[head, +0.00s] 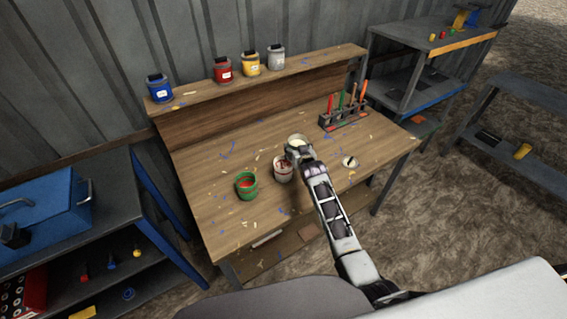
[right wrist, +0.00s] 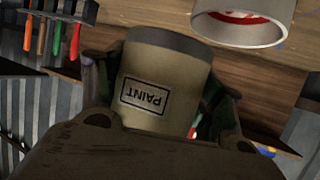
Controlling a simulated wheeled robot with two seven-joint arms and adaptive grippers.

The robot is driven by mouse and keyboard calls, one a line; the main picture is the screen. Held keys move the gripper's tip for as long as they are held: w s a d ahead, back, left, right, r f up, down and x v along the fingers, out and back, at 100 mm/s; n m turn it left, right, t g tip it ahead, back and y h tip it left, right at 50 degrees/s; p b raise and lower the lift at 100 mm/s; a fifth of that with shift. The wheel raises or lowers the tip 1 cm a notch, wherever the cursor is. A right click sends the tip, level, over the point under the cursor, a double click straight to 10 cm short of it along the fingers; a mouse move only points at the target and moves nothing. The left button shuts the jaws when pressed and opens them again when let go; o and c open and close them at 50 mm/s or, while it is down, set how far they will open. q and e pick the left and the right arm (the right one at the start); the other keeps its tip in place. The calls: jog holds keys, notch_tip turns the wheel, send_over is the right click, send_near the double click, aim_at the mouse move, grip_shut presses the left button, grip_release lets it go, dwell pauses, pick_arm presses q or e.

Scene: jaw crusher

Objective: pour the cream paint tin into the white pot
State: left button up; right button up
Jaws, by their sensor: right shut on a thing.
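My right gripper (head: 297,151) is shut on the cream paint tin (head: 298,140). The tin is open at the top and shows pale paint inside. In the right wrist view the tin (right wrist: 150,85) sits between the fingers, its PAINT label upside down like the rest of that picture, so it looks about upright. The white pot (head: 283,172) stands on the bench just left of the gripper, with red showing inside. It also shows at the upper right in the right wrist view (right wrist: 240,32), apart from the tin. My left gripper is not in view.
A green pot with red paint (head: 246,189) stands left of the white pot. A small round white item (head: 350,162) lies to the right. A tool rack (head: 345,122) is at the back right. Blue, red, yellow and grey tins line the raised shelf (head: 200,91).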

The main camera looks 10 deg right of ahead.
aim_at(295, 137)
jog(key=shift+r, duration=2.4)
jog(key=s+a+r, duration=0.3)
jog(key=s+r, duration=0.7)
jog(key=s+a+r, duration=0.3)
jog(key=s+r, duration=0.6)
jog(key=s, duration=0.2)
jog(key=shift+s+a+r, duration=0.15)
jog(key=shift+a+r, duration=0.05)
jog(key=shift+r, duration=0.2)
jog(key=shift+f, duration=0.1)
dwell(0.3)
